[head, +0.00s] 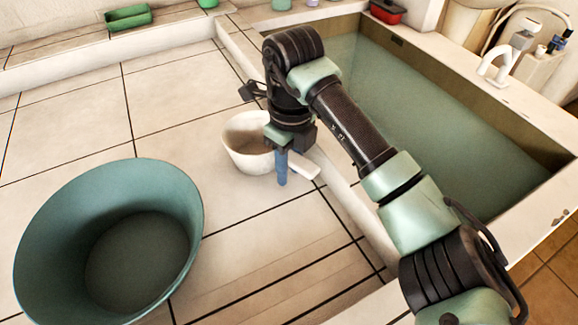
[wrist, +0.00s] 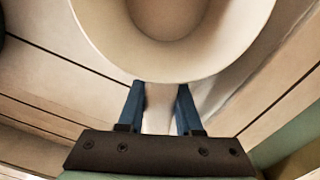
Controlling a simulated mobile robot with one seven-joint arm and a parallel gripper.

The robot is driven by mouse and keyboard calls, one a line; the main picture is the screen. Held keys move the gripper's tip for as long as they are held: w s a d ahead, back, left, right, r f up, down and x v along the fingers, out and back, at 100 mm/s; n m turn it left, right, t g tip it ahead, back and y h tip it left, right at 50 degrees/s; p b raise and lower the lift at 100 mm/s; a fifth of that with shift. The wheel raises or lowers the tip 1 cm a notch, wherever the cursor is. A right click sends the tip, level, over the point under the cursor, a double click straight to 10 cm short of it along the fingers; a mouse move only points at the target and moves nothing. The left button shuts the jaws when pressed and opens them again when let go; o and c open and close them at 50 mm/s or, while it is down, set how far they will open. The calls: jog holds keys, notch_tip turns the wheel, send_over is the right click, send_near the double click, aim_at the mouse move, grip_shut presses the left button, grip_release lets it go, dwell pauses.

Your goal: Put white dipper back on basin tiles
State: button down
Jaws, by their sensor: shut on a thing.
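The white dipper (head: 250,160) is over the pale tiles (head: 165,100), beside the raised edge of the water basin. Its open cup faces up and its handle points right toward the basin. My gripper (head: 283,168) is shut on the handle, with its blue fingers pointing down. In the wrist view the fingers (wrist: 160,105) stand on either side of the handle, and the dipper's round cup (wrist: 170,50) fills the top. I cannot tell whether the dipper's base touches the tiles.
A large green tub (head: 110,240) stands on the tiles at lower left. The water-filled basin (head: 430,120) lies right, with a white tap (head: 495,65) on its far edge. A green tray (head: 128,17) sits on the back ledge. Tiles behind the tub are clear.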

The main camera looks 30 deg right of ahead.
jog(key=c, duration=0.6)
grip_release()
notch_tip(320, 180, up, 12)
jog(key=p, duration=0.2)
jog(key=shift+s+r+p, duration=0.1)
jog(key=shift+p, duration=0.3)
jog(key=shift+s, duration=0.1)
